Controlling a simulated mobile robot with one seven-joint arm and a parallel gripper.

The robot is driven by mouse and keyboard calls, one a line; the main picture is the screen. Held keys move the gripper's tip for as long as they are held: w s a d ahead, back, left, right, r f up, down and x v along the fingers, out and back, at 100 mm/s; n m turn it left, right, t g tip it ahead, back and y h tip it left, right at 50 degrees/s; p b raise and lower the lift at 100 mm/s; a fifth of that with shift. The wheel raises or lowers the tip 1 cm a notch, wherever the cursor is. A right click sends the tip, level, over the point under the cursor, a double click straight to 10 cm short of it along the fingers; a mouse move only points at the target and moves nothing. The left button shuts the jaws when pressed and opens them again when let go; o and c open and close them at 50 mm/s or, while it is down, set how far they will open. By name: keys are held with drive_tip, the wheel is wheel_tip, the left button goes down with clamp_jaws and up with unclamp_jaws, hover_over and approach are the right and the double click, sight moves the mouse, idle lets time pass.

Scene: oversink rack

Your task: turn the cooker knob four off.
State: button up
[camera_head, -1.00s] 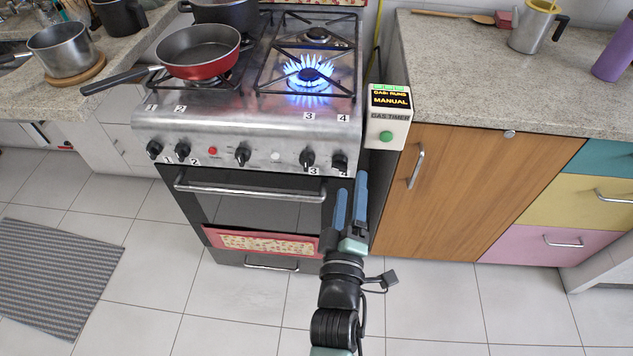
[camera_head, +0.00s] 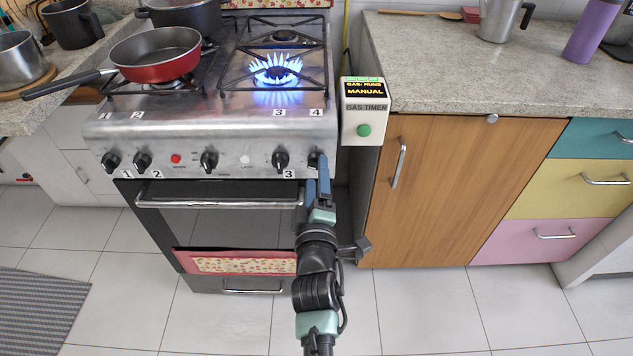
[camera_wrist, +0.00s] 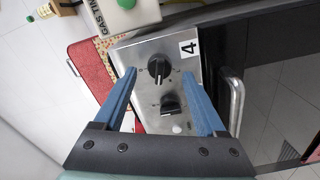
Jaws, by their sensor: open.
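Cooker knob four is a dark round knob at the right end of the steel front panel. In the wrist view, knob four (camera_wrist: 158,68) lies between the fingertips, beside its "4" label (camera_wrist: 188,48). In the head view my gripper hides most of it. My gripper (camera_head: 318,160) reaches up to the panel's right end; in the wrist view the blue fingers (camera_wrist: 159,74) are apart, one on each side of the knob. I cannot tell whether they touch it. The front right burner (camera_head: 276,75) burns with a large blue flame. The rear right burner (camera_head: 284,37) shows a faint blue glow.
Knob three (camera_head: 281,161) sits just left of my gripper. The oven handle (camera_head: 218,204) runs below the panel. The gas timer box (camera_head: 365,115), reading "MANUAL", stands close on the right. A red pan (camera_head: 158,60) is on the left burners. The floor in front is clear.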

drive_tip(key=shift+w+b, duration=0.3)
drive_tip(key=shift+w, duration=0.7)
clamp_jaws()
